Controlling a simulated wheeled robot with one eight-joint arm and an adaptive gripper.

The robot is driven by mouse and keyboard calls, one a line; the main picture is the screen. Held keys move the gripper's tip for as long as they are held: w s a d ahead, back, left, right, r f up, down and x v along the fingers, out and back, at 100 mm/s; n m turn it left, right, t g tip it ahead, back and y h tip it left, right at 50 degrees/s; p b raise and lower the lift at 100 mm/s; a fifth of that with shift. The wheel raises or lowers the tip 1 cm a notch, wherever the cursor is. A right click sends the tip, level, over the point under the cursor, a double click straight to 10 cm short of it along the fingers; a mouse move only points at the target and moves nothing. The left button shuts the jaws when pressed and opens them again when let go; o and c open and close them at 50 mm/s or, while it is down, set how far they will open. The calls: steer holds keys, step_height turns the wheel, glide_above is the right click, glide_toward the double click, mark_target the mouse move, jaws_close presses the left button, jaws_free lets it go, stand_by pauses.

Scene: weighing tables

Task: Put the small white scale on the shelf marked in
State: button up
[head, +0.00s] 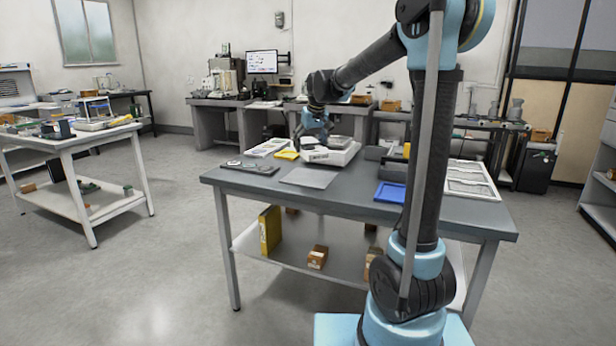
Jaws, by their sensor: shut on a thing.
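The small white scale (331,156) is at the back of the grey table (330,199) in the middle of the head view. It has a grey top plate, partly covered by my arm's end. My gripper (303,146) is at the scale's left back edge, pointing down, and is shut on it. The fingertips are small and partly hidden. I cannot tell whether the scale touches the table or is a little above it. I can read no shelf marked in; a grey shelf unit (598,217) stands at the right edge, cut off by the picture.
On the table lie a grey mat (309,178), a blue tray (390,193), a white tray (471,183) and dark tools (249,168). A yellow binder (270,229) and small boxes (317,257) are on its lower shelf. A white table (75,140) stands left, with open floor between.

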steer(key=shift+w, duration=0.4)
steer(key=shift+a, duration=0.1)
steer(key=shift+a, duration=0.1)
steer(key=shift+f, duration=0.1)
step_height(320, 180, down, 10)
steer(key=shift+r, duration=0.1)
stand_by(0.4)
steer(key=o, duration=1.3)
